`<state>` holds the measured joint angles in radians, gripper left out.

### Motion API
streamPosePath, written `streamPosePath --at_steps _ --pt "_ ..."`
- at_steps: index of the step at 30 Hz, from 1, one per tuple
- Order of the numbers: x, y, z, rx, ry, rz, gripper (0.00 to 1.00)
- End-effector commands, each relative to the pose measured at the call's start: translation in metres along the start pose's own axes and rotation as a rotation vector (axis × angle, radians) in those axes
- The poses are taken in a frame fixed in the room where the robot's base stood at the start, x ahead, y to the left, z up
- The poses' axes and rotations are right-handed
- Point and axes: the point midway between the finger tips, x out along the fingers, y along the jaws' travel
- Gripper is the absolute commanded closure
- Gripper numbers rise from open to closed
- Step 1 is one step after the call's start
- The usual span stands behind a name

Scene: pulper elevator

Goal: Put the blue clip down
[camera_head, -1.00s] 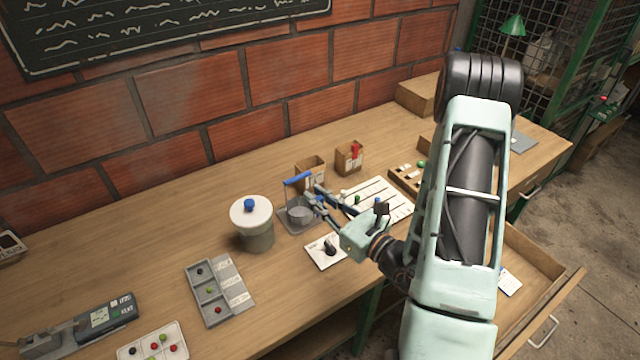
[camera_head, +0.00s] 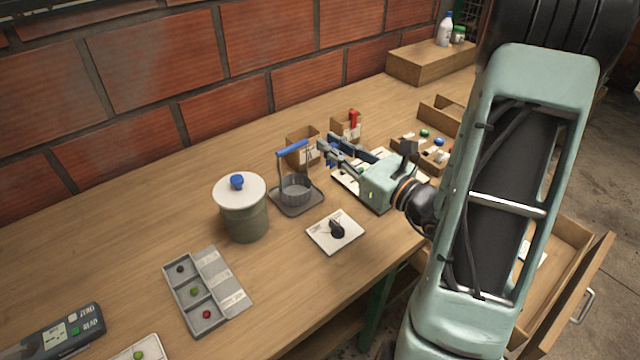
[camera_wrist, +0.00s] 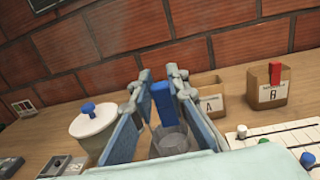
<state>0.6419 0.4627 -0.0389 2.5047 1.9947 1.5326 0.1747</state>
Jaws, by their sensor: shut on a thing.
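My gripper (camera_head: 328,148) reaches in from the right, above the table at the right of a grey strainer (camera_head: 296,188) with a blue handle (camera_head: 292,148). Its blue-lined fingers (camera_wrist: 160,78) are closed in on a hold.
A lidded pot (camera_head: 241,208) stands left of the strainer. Two cardboard boxes, A (camera_wrist: 208,102) and B with a red piece (camera_wrist: 268,92), stand behind. A white slider board (camera_wrist: 283,145) lies at right. A white plate with a black knob (camera_head: 335,231) is in front. An open drawer (camera_head: 560,262) juts out.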

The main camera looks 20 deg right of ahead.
Motion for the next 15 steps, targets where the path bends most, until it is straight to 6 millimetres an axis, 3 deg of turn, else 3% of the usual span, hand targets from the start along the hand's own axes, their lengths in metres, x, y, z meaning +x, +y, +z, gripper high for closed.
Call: streamPosePath --at_steps 1,15 --pt "-0.004 -0.003 -0.011 -0.007 -0.002 -0.006 0.95" --pt "-0.036 -0.014 -0.028 -0.012 0.011 -0.063 0.95"
